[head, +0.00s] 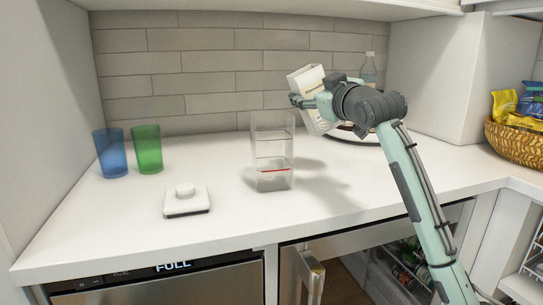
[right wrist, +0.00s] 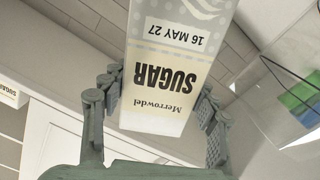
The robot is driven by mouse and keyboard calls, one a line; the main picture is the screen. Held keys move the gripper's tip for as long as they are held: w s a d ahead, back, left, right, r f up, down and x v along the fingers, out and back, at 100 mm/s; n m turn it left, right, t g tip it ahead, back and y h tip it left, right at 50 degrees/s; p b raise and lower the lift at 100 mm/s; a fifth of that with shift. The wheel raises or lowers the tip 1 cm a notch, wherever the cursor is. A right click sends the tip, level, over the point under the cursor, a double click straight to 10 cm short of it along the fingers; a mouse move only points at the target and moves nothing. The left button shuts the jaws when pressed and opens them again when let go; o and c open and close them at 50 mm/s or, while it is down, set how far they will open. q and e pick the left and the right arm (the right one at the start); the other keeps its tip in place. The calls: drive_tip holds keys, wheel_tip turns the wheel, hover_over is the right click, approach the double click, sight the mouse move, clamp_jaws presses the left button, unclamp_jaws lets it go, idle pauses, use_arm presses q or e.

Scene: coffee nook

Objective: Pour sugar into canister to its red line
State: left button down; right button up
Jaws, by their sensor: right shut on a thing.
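My right gripper (head: 304,101) is shut on a white and cream sugar box (head: 319,118), right of and above the canister. In the right wrist view the fingers (right wrist: 158,108) press on both sides of the box (right wrist: 160,92), whose SUGAR label reads upside down. The clear canister (head: 272,150) stands upright and open on the counter, with a red line (head: 273,171) in its lower half. I see no sugar stream and cannot tell whether any sugar is inside. My left gripper is not in view.
A white lid with a knob (head: 187,203) lies front left on the counter (head: 230,215). A blue cup (head: 111,153) and green cup (head: 147,149) stand at left. A round tray (head: 372,138) and clear bottle (head: 369,70) are behind my arm. A snack basket (head: 516,143) is at right.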

sight(302, 84)
drive_tip(key=shift+s+a+r, duration=0.1)
drive_tip(key=shift+s+a, duration=1.05)
drive_tip(key=shift+a, duration=0.2)
drive_tip(key=shift+s+a+r+n, duration=0.1)
drive_tip(key=shift+a+r+n, duration=0.15)
drive_tip(key=shift+r+n, duration=0.3)
drive_tip(key=shift+s+a+r+n, duration=0.15)
drive_tip(key=shift+a+r+n, duration=0.1)
drive_tip(key=shift+a+n, duration=0.15)
drive_tip(key=shift+d, duration=0.15)
drive_tip(key=shift+w+d, duration=0.3)
drive_tip(key=shift+d, duration=0.45)
drive_tip(key=shift+a+r+n, duration=0.15)
drive_tip(key=shift+a+n, duration=0.1)
drive_tip(key=shift+n, duration=0.1)
drive_tip(key=shift+n, duration=0.3)
